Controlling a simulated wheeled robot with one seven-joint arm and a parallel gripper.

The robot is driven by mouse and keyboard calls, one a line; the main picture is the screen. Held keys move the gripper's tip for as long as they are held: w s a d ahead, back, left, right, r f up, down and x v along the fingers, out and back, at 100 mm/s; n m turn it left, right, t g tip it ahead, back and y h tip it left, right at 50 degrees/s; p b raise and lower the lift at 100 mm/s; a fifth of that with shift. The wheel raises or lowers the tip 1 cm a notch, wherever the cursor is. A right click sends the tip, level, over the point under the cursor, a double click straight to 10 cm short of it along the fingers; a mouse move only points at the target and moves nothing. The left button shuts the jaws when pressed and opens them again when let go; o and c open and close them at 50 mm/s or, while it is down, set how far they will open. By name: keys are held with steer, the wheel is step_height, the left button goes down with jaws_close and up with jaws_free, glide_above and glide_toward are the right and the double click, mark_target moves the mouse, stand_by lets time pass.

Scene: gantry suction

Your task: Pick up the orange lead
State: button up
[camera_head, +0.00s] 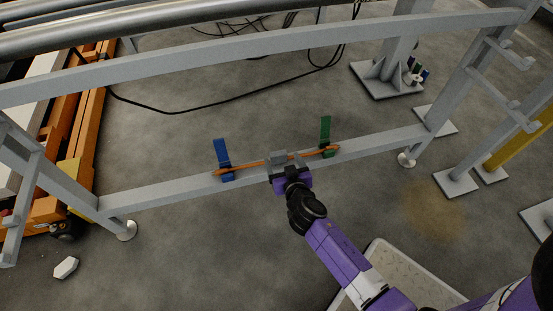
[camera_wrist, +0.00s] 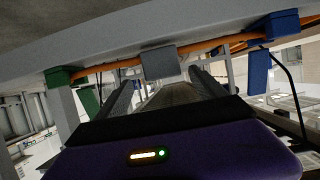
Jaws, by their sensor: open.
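The orange lead (camera_head: 250,164) runs along the low grey beam (camera_head: 160,190), through a blue clip (camera_head: 223,160) on the left and a green clip (camera_head: 325,137) on the right. It also shows in the wrist view (camera_wrist: 205,44), where a small grey block (camera_wrist: 159,62) covers its middle. My gripper (camera_head: 286,166) is at the lead's middle, between the two clips. In the wrist view its two fingers (camera_wrist: 160,80) stand apart, either side of the grey block as seen there. Whether they touch the lead is not clear; no grip on it shows.
A higher grey rail (camera_head: 270,58) crosses above and behind the low beam. Grey posts stand at both sides. Black cables lie on the floor behind. The floor in front at left is mostly clear.

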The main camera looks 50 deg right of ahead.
mark_target(277, 152)
steer(key=b+x, duration=0.1)
steer(key=x, duration=0.6)
steer(key=shift+w+b, duration=0.3)
steer(key=shift+w, duration=0.1)
steer(key=c, duration=1.5)
steer(key=shift+r, duration=0.1)
steer(key=shift+c, duration=0.7)
steer(key=shift+r, duration=0.1)
